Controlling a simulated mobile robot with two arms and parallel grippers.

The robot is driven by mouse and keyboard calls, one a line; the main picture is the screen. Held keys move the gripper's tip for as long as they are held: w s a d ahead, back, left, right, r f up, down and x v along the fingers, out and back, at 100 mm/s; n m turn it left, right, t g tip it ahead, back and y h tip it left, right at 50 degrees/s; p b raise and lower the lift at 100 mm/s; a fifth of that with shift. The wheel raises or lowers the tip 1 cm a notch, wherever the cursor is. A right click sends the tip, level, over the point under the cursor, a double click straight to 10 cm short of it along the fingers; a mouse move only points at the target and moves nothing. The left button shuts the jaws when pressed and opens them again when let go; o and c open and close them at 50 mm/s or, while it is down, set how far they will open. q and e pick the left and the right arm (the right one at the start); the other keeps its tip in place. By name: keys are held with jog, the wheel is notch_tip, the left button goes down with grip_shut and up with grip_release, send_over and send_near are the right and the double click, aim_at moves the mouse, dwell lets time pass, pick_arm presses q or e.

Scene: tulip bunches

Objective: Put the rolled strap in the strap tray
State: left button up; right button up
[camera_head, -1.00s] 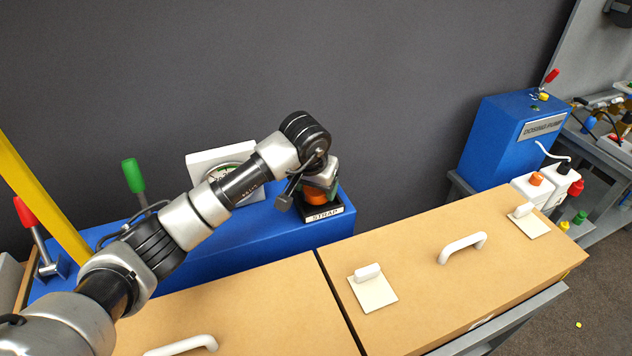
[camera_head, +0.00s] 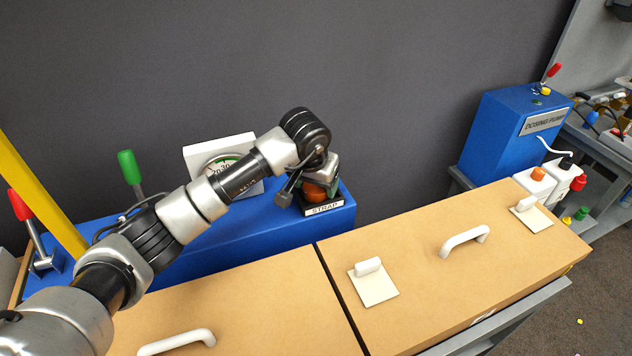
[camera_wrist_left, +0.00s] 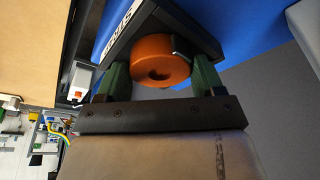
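The rolled strap is an orange roll with a hole in its face. In the left wrist view the rolled strap (camera_wrist_left: 160,70) sits between the green fingers of my left gripper (camera_wrist_left: 160,80), which close in on both its sides. In the head view the roll (camera_head: 315,191) is partly hidden by the gripper. The strap tray (camera_head: 323,209), black with a STRAP label, stands on the blue bench, and the roll is at or inside its opening. I cannot tell whether it rests on the tray floor. My right gripper is not in view.
A white dial gauge (camera_head: 219,158) and a green lever (camera_head: 129,168) stand left of the tray. Wooden lids with white handles (camera_head: 464,241) lie in front. A blue dosing pump (camera_head: 512,130) and white bottles stand at the right. A dark wall is behind.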

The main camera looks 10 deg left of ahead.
pick_arm(q)
jog(key=shift+o, duration=0.4)
jog(key=shift+w+r+p, duration=0.1)
jog(key=shift+r+p, duration=0.5)
jog(key=shift+p, duration=0.15)
jog(key=shift+w+r, duration=0.1)
jog(key=shift+r, duration=0.25)
jog(key=b+v, duration=0.3)
jog(key=v, duration=0.8)
jog(key=shift+s+r, duration=0.2)
jog(key=shift+s, duration=0.2)
jog(key=shift+f, duration=0.15)
